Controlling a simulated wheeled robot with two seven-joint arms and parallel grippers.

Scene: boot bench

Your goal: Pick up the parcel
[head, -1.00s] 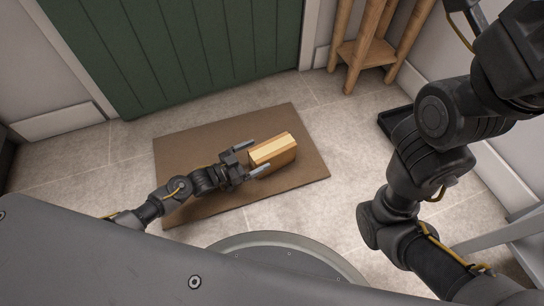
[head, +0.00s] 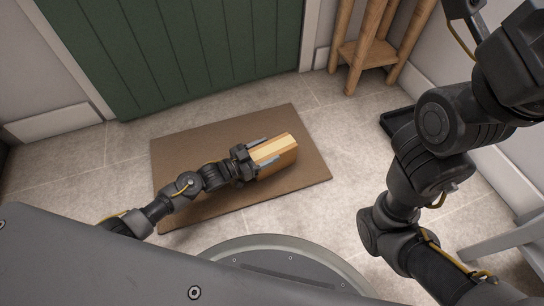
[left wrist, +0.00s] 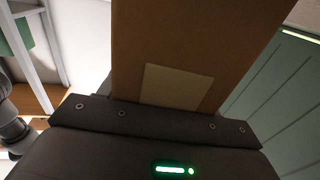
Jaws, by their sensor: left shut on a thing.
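The parcel (head: 275,154) is a brown cardboard box with a paler strip along its top. It rests on the brown doormat (head: 205,147) in the head view. My left gripper (head: 265,152) reaches in from the left and is shut on the parcel, one finger on each side of it. In the left wrist view the parcel (left wrist: 205,45) rises close in front of the gripper body, with a pale label on its face. The fingertips are hidden there. My right arm shows at the right of the head view, but its gripper fingers are not visible.
A green door (head: 170,50) stands behind the mat. A wooden stand (head: 365,52) is at the back right. A black tray (head: 397,120) lies on the floor by the right wall, partly behind my right arm. The tiled floor around the mat is clear.

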